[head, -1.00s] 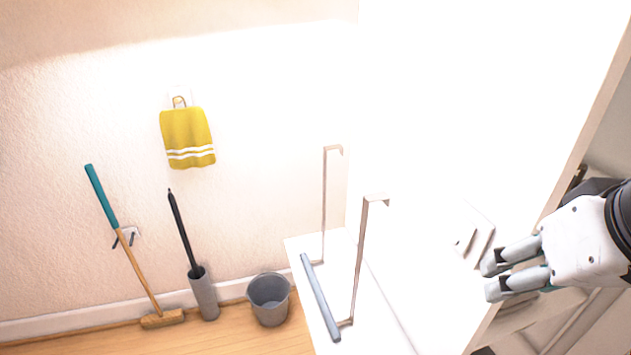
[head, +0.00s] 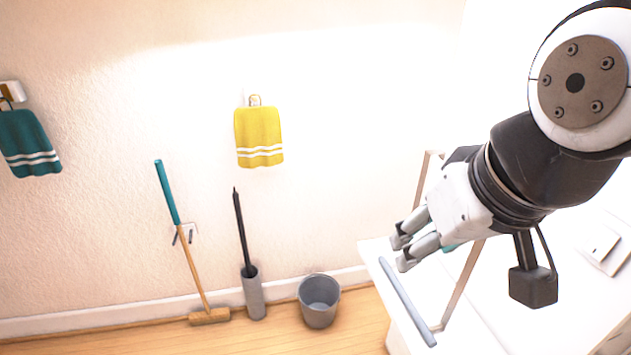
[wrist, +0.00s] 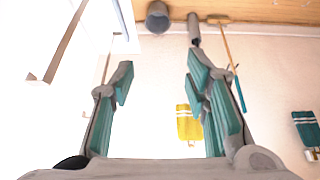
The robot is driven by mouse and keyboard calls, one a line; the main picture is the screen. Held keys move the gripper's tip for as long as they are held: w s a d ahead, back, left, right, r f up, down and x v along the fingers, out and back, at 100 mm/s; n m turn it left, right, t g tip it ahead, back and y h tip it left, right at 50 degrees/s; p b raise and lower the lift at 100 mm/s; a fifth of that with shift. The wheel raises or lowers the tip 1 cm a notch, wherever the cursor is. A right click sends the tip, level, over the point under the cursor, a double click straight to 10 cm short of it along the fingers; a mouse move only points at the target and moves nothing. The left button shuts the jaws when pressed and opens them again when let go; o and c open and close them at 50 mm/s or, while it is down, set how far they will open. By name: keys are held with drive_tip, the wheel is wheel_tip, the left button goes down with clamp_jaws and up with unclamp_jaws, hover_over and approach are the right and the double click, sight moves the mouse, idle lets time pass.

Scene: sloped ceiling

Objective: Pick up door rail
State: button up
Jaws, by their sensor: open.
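The door rail (head: 407,302) is a blue-grey bar with tall, thin metal brackets hooked at the top. It stands over the white surface at the lower right of the head view. My gripper (head: 402,252) is open and empty just above the bar's upper end, and it hides part of the brackets. In the wrist view, the rail (wrist: 121,18) is cut off at the top left, outside the open fingers (wrist: 160,78), with a bracket reaching down the left side. No contact with the rail shows.
A grey bucket (head: 319,302), a dark rod in a grey holder (head: 254,295) and a teal-handled broom (head: 184,240) stand along the wall. A yellow towel (head: 259,137) and a teal towel (head: 29,143) hang above. Open floor lies in front of the wall.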

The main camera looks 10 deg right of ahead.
drive_tip(key=g+b, duration=0.3)
drive_tip(key=g, duration=0.3)
hover_over(405, 293)
drive_tip(key=shift+n, duration=0.4)
wheel_tip(405, 293, down, 40)
drive_tip(key=shift+d+r, duration=0.1)
drive_tip(key=shift+r, duration=0.05)
drive_tip(key=shift+a+f+p, duration=0.2)
drive_tip(key=shift+f+p, duration=0.5)
drive_tip(key=shift+f, duration=1.85)
drive_tip(key=shift+c, duration=0.2)
clamp_jaws()
